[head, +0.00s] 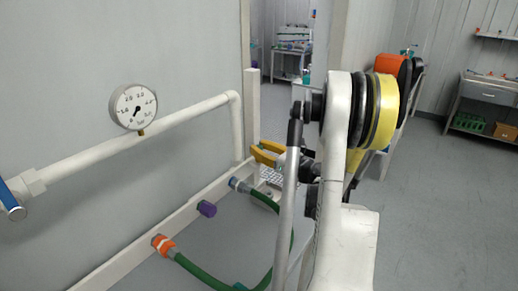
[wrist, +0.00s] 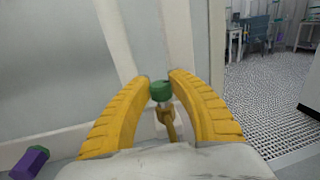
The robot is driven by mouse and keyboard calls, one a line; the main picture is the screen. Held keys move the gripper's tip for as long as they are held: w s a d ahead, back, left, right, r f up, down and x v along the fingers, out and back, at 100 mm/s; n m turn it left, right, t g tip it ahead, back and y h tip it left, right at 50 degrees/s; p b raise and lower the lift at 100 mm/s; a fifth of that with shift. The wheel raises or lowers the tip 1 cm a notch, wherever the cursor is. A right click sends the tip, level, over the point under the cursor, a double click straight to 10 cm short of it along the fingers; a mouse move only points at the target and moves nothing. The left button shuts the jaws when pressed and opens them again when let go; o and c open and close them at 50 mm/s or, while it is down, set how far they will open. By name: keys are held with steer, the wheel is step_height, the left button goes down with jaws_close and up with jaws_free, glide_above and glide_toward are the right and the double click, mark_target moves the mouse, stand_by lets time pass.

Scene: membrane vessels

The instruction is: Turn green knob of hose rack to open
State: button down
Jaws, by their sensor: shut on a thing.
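The green knob (wrist: 161,91) is between the two yellow fingers of my gripper (wrist: 161,82) in the wrist view. The fingers are shut on it, one at each side. A brass-coloured stem or fitting (wrist: 168,122) shows just below the knob. In the head view my gripper (head: 257,151) is beside the white rack post, past the far end of the lower rail. The knob itself is hidden there. How far the knob is turned cannot be told.
A purple fitting (head: 206,208), an orange fitting (head: 164,245) and a green hose (head: 205,275) are along the lower rail. A round gauge (head: 134,107) sits on the white pipe (head: 90,157). A blue handle (head: 10,195) is at far left. The floor to the right is open.

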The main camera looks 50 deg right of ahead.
steer(key=n+y, duration=0.2)
steer(key=y, duration=0.2)
steer(key=n+g+y, duration=0.1)
steer(key=n+y, duration=0.2)
steer(key=y, duration=0.1)
steer(key=shift+n+g+y, duration=0.3)
steer(key=shift+n+y, duration=0.1)
steer(key=c, duration=1.2)
jaws_free()
steer(key=shift+o, duration=0.2)
steer(key=v, duration=1.2)
steer(key=shift+s, duration=0.1)
